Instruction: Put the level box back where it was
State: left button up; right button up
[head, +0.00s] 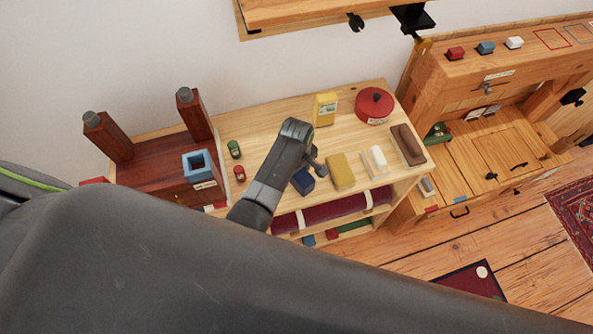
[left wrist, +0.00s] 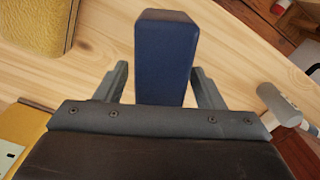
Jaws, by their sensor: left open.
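A dark blue box (head: 303,181) lies on the light wooden shelf top, and nothing visible marks it as the level box. In the left wrist view the blue box (left wrist: 166,58) stands between the two fingers of my left gripper (left wrist: 160,88). The fingers are open, with a gap on each side of it. In the head view my left gripper (head: 316,166) is close above and beside the blue box. A yellow box (head: 341,171) lies just right of it, and an upright yellow box (head: 325,109) with a label stands behind. My right gripper is not in view.
On the shelf top (head: 262,137) are a red round tin (head: 374,104), a brown block (head: 407,145), a white roll (head: 378,157), and green (head: 234,149) and red (head: 239,173) jars. A dark red wooden piece with posts (head: 160,165) stands left. A workbench (head: 500,150) stands right.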

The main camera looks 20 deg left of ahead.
pick_arm(q)
notch_tip(320, 180, up, 6)
jog(key=p, duration=0.6)
jog(key=shift+r+p, duration=0.2)
jog(key=shift+p, duration=0.15)
jog(key=shift+r, duration=2.85)
